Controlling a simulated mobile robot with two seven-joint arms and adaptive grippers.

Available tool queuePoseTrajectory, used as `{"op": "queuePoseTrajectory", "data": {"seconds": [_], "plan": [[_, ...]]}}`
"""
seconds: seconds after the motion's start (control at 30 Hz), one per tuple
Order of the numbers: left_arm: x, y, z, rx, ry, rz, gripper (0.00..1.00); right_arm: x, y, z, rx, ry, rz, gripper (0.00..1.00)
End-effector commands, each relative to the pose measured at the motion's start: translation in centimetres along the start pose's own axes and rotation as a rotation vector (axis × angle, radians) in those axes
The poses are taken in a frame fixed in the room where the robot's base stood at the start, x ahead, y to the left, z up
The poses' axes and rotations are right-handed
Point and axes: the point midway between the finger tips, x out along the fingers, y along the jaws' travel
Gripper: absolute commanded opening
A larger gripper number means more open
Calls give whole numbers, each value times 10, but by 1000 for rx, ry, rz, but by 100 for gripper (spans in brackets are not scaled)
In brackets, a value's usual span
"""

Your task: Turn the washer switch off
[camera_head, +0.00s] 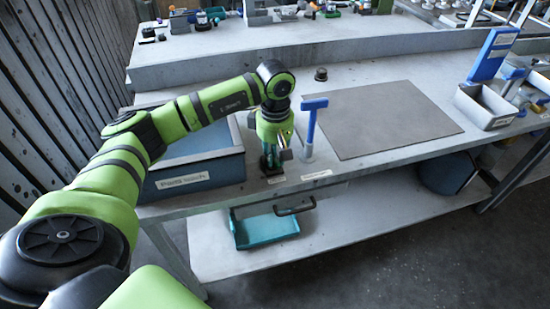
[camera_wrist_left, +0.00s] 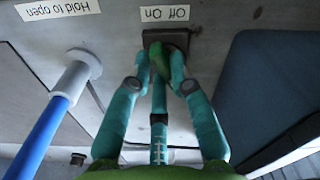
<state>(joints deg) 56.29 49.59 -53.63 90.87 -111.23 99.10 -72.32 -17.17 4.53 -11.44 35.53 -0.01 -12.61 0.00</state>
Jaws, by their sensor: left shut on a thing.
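The washer switch (camera_wrist_left: 180,37) has a dark square base and a green knob (camera_wrist_left: 160,60), at the table's front edge. A label reading "Off On" (camera_wrist_left: 165,13) lies beside it, upside down in the left wrist view. My left gripper (camera_wrist_left: 160,70) points down over the switch, its teal fingers closed around the green knob. In the head view my left gripper (camera_head: 270,150) stands over the switch's dark base (camera_head: 271,169). The fingers cover part of the knob, so I cannot tell which word it points to. My right gripper is not in view.
A blue T-shaped lever (camera_head: 310,125) with a "Hold to open" label (camera_wrist_left: 58,8) stands close beside the switch. A blue-grey bin (camera_head: 195,183) is on the other side. A flat grey mat (camera_head: 385,117) lies to the right. A teal tray (camera_head: 265,232) is below.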

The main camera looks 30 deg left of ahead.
Motion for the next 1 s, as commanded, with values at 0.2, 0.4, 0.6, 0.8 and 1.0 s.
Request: {"op": "queuePoseTrajectory", "data": {"seconds": [0.2, 0.4, 0.6, 0.8, 1.0], "plan": [[1, 0, 0, -70, 0, -3, 0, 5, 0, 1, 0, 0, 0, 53], [1, 0, 0, -93, -1, -3, 0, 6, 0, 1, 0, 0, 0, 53], [0, 0, 0, -97, -1, -3, 0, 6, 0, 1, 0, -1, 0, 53], [0, 0, 0, -97, -1, -2, 41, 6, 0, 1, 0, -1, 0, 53], [0, 0, 0, -96, 0, -2, 45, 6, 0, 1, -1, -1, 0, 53]]}}
